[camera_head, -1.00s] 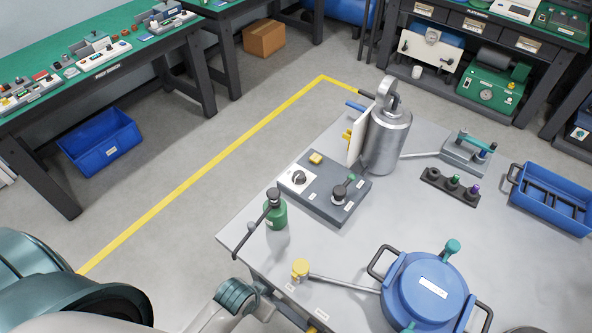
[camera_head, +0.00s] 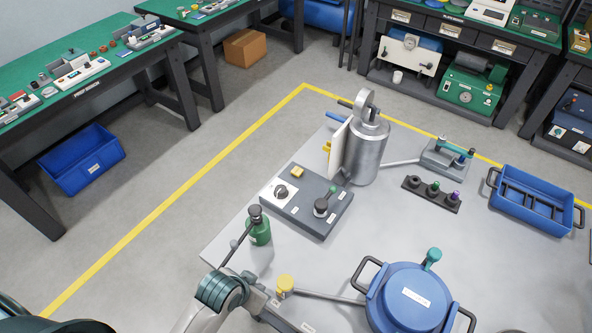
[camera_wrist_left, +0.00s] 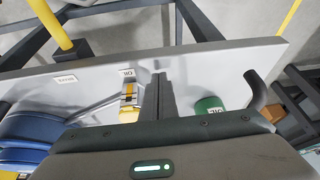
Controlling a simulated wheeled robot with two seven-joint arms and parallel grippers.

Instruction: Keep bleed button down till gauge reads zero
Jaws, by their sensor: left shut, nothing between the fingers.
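A grey control box (camera_head: 306,202) on the table carries a yellow button (camera_head: 296,172), a dial (camera_head: 282,192) and a black knob with a green lever (camera_head: 322,207). I cannot tell which part is the bleed button. A white plate (camera_head: 339,147) stands edge-on beside a silver cylinder (camera_head: 369,152); no gauge reading is legible. My left gripper (camera_head: 268,308) is low at the table's near edge, partly hidden by its arm. In the left wrist view its dark fingers (camera_wrist_left: 158,98) are shut and empty, between a yellow-topped part (camera_wrist_left: 129,101) and a green bottle (camera_wrist_left: 209,105). My right gripper is out of view.
A blue lidded pot (camera_head: 408,300), a knob rack (camera_head: 432,194) and a blue tray (camera_head: 535,205) occupy the right side. Bare table lies between box and pot.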

